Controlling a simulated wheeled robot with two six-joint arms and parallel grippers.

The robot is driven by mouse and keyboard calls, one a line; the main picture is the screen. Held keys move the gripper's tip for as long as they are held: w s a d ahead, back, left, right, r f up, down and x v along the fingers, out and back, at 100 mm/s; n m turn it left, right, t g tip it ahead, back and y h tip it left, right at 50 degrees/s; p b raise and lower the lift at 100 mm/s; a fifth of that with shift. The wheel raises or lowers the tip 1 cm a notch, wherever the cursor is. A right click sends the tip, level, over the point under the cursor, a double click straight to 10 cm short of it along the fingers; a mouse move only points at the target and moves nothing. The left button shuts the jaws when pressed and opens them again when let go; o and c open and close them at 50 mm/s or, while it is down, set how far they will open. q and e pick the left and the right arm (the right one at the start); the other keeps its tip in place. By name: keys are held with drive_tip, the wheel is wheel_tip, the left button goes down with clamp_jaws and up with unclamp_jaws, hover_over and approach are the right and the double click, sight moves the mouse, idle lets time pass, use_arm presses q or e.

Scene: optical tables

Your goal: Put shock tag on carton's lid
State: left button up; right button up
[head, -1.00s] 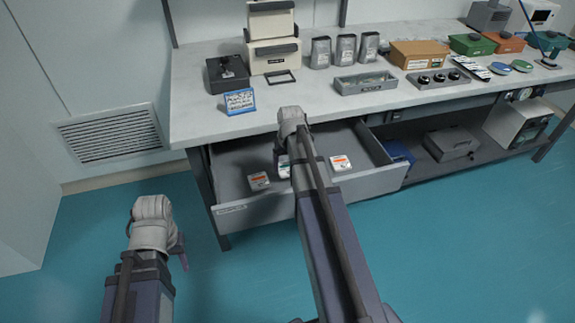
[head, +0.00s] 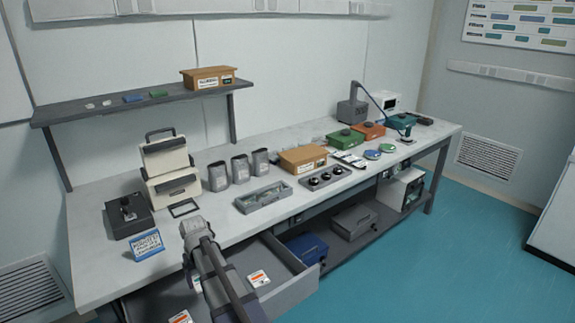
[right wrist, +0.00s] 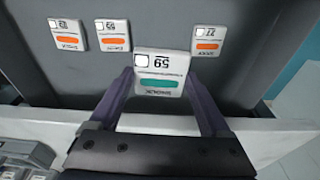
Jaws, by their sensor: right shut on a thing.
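A white shock tag (right wrist: 158,65) with a green stripe and the number 59 is between the fingers of my right gripper (right wrist: 160,82) in the right wrist view. That gripper is shut on it, above the open drawer. In the head view my right arm hides most of the gripper. One brown carton (head: 303,158) with a white label stands on the bench, its lid closed. Another brown carton (head: 208,76) stands on the wall shelf. My left gripper is out of view.
The open drawer (head: 294,288) holds orange-striped tags (head: 258,278), also in the right wrist view (right wrist: 112,36). A grey tray (head: 262,196) and a holder with black knobs (head: 325,178) lie in front of the bench carton. Grey pouches (head: 240,168) stand left of it.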

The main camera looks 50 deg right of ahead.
wheel_tip(320, 180, up, 18)
drive_tip(key=p, duration=1.6)
drive_tip(key=shift+d, duration=0.1)
